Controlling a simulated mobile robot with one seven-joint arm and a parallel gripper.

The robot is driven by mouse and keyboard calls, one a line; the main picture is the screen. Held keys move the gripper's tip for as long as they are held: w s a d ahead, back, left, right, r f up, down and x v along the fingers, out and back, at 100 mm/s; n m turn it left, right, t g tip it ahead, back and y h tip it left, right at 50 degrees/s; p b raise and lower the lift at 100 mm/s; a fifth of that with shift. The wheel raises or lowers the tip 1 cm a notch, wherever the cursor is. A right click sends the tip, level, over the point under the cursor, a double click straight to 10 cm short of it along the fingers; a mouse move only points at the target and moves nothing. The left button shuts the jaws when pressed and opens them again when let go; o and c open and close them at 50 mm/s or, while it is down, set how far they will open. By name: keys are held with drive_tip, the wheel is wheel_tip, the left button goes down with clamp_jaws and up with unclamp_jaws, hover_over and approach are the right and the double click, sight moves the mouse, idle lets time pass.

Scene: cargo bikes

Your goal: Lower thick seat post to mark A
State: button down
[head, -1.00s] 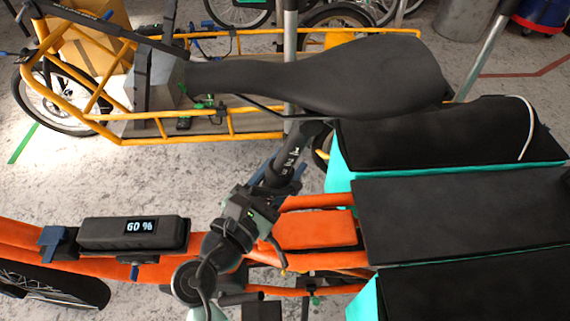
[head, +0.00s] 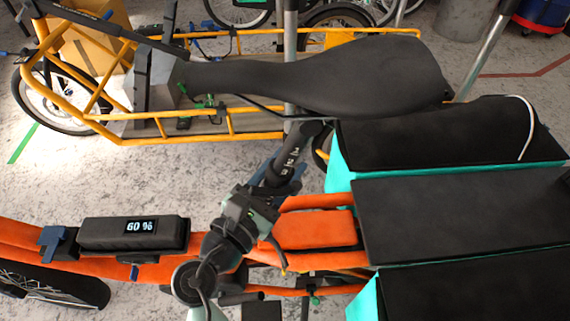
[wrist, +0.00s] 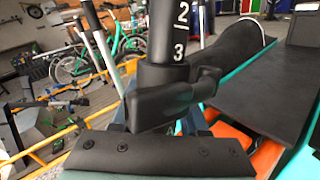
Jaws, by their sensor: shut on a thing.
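The thick black seat post (head: 289,152) stands tilted under the long black saddle (head: 330,75), with pale marks along it. In the wrist view the post (wrist: 167,30) shows the marks 2 and 3 above a black clamp collar (wrist: 163,74). A black clamp lever (wrist: 155,105) lies across the front of the collar. My gripper (head: 279,180) is at the collar, below the saddle, with bluish fingers either side. It appears shut on the clamp lever; the exact contact is partly hidden. I cannot make out mark A clearly.
The post's orange bike frame (head: 312,230) carries a battery display (head: 140,226) reading 60 %. Black-topped turquoise boxes (head: 450,215) crowd the right side. A yellow cargo bike (head: 180,135) stands behind. Bare floor shows at left.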

wheel_tip(320, 180, down, 7)
drive_tip(key=a+b, duration=0.2)
drive_tip(key=shift+a, duration=0.2)
drive_tip(key=shift+r, duration=0.1)
drive_tip(key=shift+c, duration=2.2)
unclamp_jaws()
drive_tip(key=shift+r, duration=0.1)
drive_tip(key=p+v, duration=0.3)
drive_tip(key=v, duration=1)
drive_tip(key=shift+c, duration=0.3)
